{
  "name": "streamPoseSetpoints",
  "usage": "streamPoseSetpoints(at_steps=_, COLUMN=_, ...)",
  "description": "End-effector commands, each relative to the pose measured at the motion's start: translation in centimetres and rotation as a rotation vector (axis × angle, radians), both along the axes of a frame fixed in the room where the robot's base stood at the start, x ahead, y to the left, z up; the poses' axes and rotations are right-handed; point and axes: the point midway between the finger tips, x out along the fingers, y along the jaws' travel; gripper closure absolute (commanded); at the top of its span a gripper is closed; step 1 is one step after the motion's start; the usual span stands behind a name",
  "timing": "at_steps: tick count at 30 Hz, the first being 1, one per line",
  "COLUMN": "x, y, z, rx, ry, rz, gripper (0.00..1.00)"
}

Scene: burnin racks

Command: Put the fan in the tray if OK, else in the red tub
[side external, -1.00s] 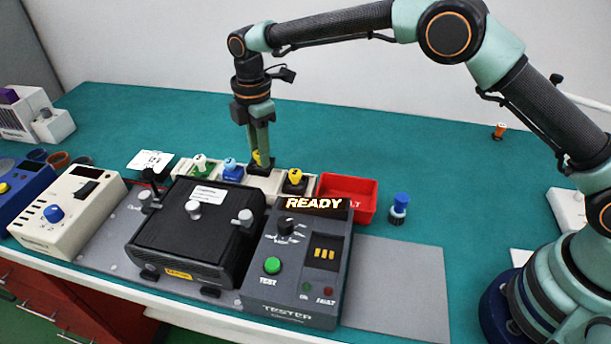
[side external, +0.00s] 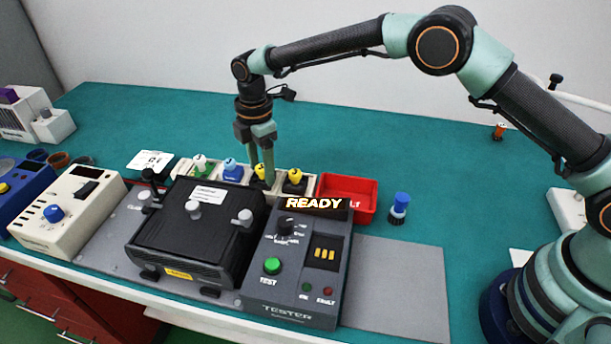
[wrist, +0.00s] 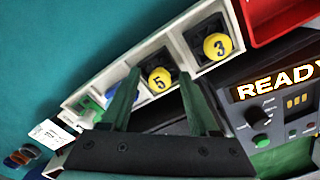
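Two black square fans with yellow knobs, marked 5 (wrist: 160,78) and 3 (wrist: 217,46), sit in neighbouring compartments of the long pale tray (wrist: 187,62). In the side view they are the middle yellow-topped fan (side external: 260,171) and the right one (side external: 295,178). My gripper (wrist: 158,73) is open, with its fingers apart on either side of fan 5; whether they touch it is unclear. In the side view my gripper (side external: 261,178) is low over the tray. The red tub (side external: 363,207) stands at the tray's right end and looks empty where visible.
The grey tester (side external: 320,255) in front reads READY, with a green TEST button (side external: 272,265) and unlit-looking lamps. A black fixture box (side external: 200,235) stands left of it. Green and blue knobbed parts fill the tray's left. A blue-capped bottle (side external: 399,208) stands right of the tub.

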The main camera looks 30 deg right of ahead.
Motion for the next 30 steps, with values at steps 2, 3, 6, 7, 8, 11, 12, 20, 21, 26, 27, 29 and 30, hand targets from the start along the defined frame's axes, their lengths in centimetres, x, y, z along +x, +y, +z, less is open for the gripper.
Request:
streamPoseSetpoints(at_steps=2, x=0.0, y=0.0, z=0.1, rx=0.000, ry=0.000, rz=0.000, gripper=0.38)
streamPoseSetpoints(at_steps=3, x=0.0, y=0.0, z=0.2, rx=0.000, ry=-0.001, rz=0.000, gripper=0.38)
streamPoseSetpoints(at_steps=6, x=0.0, y=0.0, z=1.0, rx=0.000, ry=-0.001, rz=0.000, gripper=0.38)
streamPoseSetpoints(at_steps=7, x=0.1, y=0.0, z=1.5, rx=0.001, ry=-0.002, rz=0.000, gripper=0.38)
streamPoseSetpoints(at_steps=8, x=0.1, y=0.0, z=1.9, rx=0.001, ry=-0.003, rz=0.000, gripper=0.38)
streamPoseSetpoints(at_steps=11, x=0.1, y=0.0, z=3.9, rx=0.003, ry=-0.005, rz=0.000, gripper=0.38)
streamPoseSetpoints(at_steps=12, x=0.1, y=0.1, z=4.7, rx=0.003, ry=-0.005, rz=0.000, gripper=0.38)
streamPoseSetpoints(at_steps=20, x=0.1, y=0.0, z=9.8, rx=0.001, ry=-0.004, rz=0.000, gripper=0.38)
streamPoseSetpoints(at_steps=21, x=0.1, y=0.0, z=10.4, rx=0.001, ry=-0.003, rz=0.000, gripper=0.38)
streamPoseSetpoints(at_steps=26, x=0.1, y=0.0, z=11.9, rx=0.000, ry=-0.001, rz=0.000, gripper=0.38)
streamPoseSetpoints(at_steps=27, x=0.0, y=0.0, z=12.2, rx=0.000, ry=-0.001, rz=-0.002, gripper=0.38)
streamPoseSetpoints(at_steps=29, x=0.0, y=-0.2, z=12.7, rx=0.003, ry=-0.005, rz=-0.015, gripper=0.38)
streamPoseSetpoints(at_steps=30, x=0.0, y=-0.6, z=13.2, rx=0.004, ry=-0.010, rz=-0.031, gripper=0.38)
